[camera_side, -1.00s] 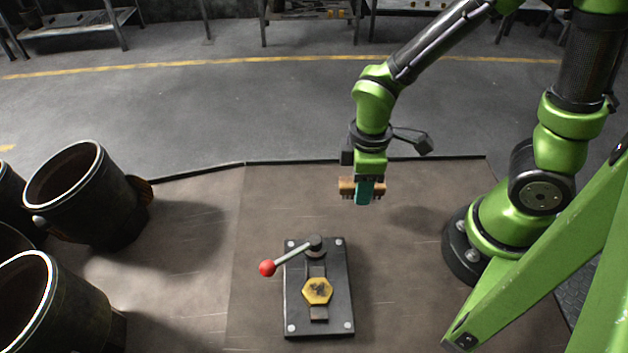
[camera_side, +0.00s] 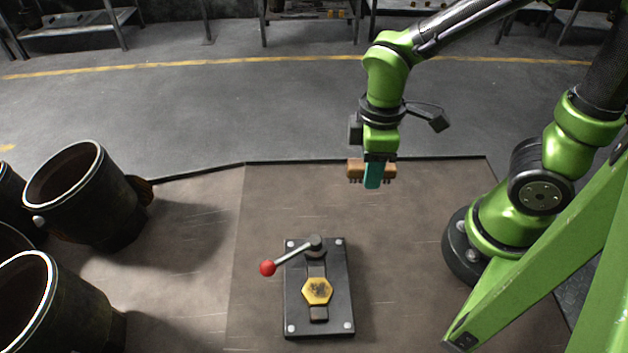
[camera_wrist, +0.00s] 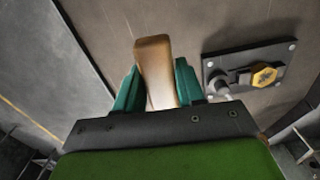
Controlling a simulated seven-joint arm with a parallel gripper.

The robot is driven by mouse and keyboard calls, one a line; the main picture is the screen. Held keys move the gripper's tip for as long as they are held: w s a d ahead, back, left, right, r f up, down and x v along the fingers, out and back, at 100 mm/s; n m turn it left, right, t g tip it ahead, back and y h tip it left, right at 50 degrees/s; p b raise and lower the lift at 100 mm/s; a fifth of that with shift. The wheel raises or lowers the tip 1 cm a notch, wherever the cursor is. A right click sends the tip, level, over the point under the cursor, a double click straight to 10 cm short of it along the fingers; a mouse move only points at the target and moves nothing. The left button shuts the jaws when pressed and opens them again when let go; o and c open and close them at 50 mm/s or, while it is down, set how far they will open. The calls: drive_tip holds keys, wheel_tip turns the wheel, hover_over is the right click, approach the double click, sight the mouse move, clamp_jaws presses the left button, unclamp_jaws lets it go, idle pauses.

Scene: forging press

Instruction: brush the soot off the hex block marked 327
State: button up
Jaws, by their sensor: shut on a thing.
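The yellow hex block (camera_side: 317,291) sits on a dark fixture plate (camera_side: 338,262), with dark soot on its top face. I cannot read a mark on it. It also shows in the wrist view (camera_wrist: 264,75). My gripper (camera_side: 373,176) is shut on a brown wooden brush (camera_side: 355,172) and holds it in the air above the mat, behind and to the right of the fixture. Dark bristles show on the brush's underside. In the wrist view the brush (camera_wrist: 155,62) stands between the teal fingers. The brush is well apart from the block.
A lever with a red ball knob (camera_side: 267,268) reaches left from the fixture's back edge. Large dark cylinders (camera_side: 85,190) stand at the left. The brown mat (camera_side: 410,290) is bare around the fixture. Shelves stand at the back.

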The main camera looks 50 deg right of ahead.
wheel_tip(320, 180, up, 5)
drive_tip(key=shift+a+f, duration=0.15)
drive_tip(key=shift+f, duration=0.05)
drive_tip(key=s+a+n, duration=0.1)
drive_tip(key=a+n, duration=0.1)
drive_tip(key=a, duration=0.9)
drive_tip(key=n, duration=0.2)
hover_over(307, 294)
drive_tip(key=s+d, duration=0.1)
drive_tip(key=f, duration=0.4)
drive_tip(key=shift+d+f, duration=0.2)
drive_tip(key=shift+d, duration=0.1)
drive_tip(key=shift+w+f, duration=0.1)
drive_tip(key=shift+f, duration=2.35)
drive_tip(key=shift+f, duration=0.5)
drive_tip(key=shift+a, duration=0.1)
drive_tip(key=shift+w+a, duration=0.45)
drive_tip(key=shift+a, duration=0.25)
